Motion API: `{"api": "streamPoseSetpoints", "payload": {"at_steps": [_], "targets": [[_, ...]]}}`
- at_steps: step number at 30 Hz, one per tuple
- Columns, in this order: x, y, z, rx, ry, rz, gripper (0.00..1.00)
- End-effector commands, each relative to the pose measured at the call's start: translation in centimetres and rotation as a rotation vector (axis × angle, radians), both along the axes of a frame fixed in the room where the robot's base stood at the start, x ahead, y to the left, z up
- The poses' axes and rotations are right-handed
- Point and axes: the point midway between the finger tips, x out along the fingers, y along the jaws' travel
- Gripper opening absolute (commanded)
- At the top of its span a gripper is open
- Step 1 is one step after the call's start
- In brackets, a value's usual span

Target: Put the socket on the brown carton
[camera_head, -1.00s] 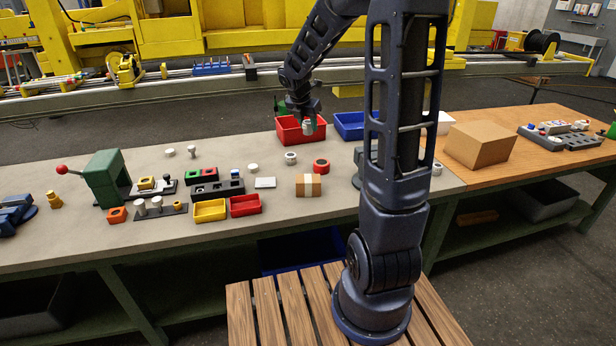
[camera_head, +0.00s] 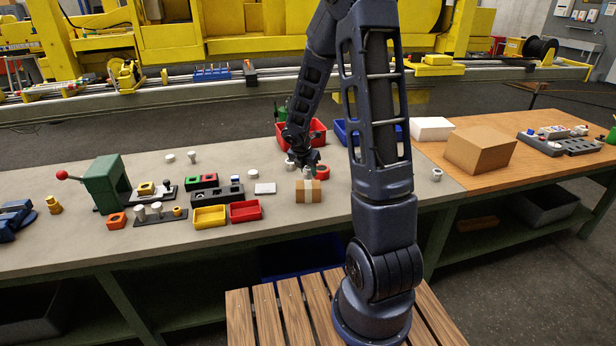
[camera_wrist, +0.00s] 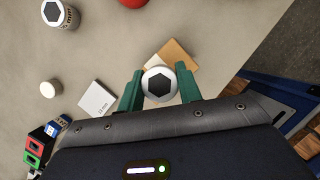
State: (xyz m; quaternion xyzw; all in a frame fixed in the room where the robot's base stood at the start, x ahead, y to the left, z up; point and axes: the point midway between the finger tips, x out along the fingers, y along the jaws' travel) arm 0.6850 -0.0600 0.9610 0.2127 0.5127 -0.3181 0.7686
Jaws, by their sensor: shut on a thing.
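My gripper (camera_head: 307,168) is shut on a white round socket (camera_wrist: 160,84) with a dark hex hole, held upright between the green fingers. A small brown carton (camera_head: 308,190) with a pale tape band stands on the grey bench. It shows partly behind the socket in the wrist view (camera_wrist: 180,56). In the head view the socket is right over the carton's top; I cannot tell whether they touch. A larger plain brown box (camera_head: 478,152) stands on the wooden table at right.
A white label card (camera_wrist: 97,99) and other sockets (camera_wrist: 60,14) lie nearby.

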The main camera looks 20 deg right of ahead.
Motion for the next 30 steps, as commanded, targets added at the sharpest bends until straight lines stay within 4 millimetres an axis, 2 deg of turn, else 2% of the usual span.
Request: {"api": "streamPoseSetpoints", "payload": {"at_steps": [3, 7, 20, 21, 23, 24, 30], "targets": [[0.0, 0.1, -1.7, -0.001, 0.004, 0.002, 0.08], [0.0, 0.1, -2.7, -0.001, 0.002, 0.002, 0.08], [0.0, 0.0, -3.1, 0.000, 0.000, 0.001, 0.08], [0.0, 0.0, -3.1, 0.000, 0.000, 0.001, 0.41], [0.0, 0.0, -3.1, 0.000, 0.000, 0.001, 0.52], [0.0, 0.0, -3.1, 0.000, 0.000, 0.001, 0.56], [0.0, 0.0, -3.1, 0.000, 0.000, 0.001, 0.56]]}}
